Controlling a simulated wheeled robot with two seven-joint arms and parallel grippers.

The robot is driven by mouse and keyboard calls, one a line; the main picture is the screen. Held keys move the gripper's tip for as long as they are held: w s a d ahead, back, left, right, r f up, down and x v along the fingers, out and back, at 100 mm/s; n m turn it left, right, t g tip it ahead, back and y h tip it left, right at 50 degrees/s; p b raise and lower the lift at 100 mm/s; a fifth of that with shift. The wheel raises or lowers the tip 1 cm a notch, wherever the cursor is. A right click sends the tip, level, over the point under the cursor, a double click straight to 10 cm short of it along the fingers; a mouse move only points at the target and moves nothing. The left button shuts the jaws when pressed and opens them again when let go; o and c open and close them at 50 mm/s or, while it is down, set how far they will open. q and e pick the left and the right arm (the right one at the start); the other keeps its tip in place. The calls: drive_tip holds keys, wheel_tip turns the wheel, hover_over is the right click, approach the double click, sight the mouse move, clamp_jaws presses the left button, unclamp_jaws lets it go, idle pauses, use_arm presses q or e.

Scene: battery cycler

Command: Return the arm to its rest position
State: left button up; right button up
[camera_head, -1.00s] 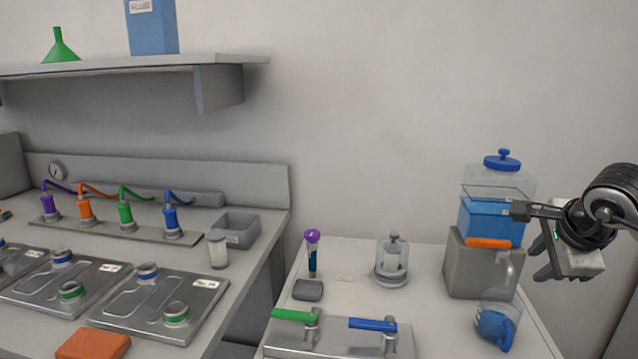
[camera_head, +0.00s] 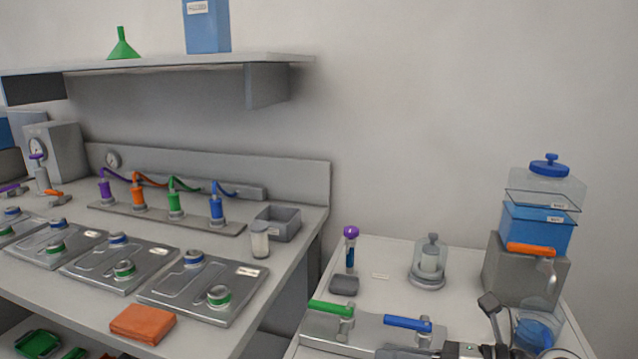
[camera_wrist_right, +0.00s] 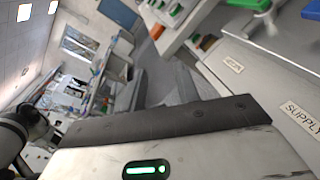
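My right gripper (camera_head: 437,328) is at the bottom edge of the head view, right of centre, partly cut off. Its two dark fingers are spread apart with nothing between them. It is in front of the grey plate (camera_head: 312,345) with the green and blue handles, left of the cup of blue liquid (camera_head: 534,333). In the right wrist view the pale gripper housing (camera_wrist_right: 190,158) with a green light fills the bottom; its fingertips do not show there. My left gripper is in neither view.
A dispenser with blue liquid (camera_head: 536,232) stands on a grey block (camera_head: 508,277) at the right. A glass jar (camera_head: 429,262) and a purple-capped tube (camera_head: 350,253) stand on the side table. The left bench holds metal trays (camera_head: 205,285) and an orange block (camera_head: 143,323).

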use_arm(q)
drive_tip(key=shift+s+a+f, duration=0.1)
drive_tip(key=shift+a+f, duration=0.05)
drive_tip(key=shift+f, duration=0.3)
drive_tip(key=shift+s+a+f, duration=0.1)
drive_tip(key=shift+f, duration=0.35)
use_arm(e)
drive_tip(key=s+d+f+n+t+h, duration=0.1)
drive_tip(key=s+f+n+t+h, duration=0.1)
drive_tip(key=s+f+n+h, duration=0.4)
drive_tip(key=s+d+f+n+t+h, duration=0.1)
drive_tip(key=s+f+n+h, duration=0.5)
drive_tip(key=f+n, duration=1.1)
drive_tip(key=s+d+n, duration=0.1)
drive_tip(key=n, duration=0.8)
drive_tip(key=shift+s+d+n+t, duration=0.15)
drive_tip(key=shift+s+n+t, duration=0.15)
drive_tip(key=shift+n+t, duration=0.1)
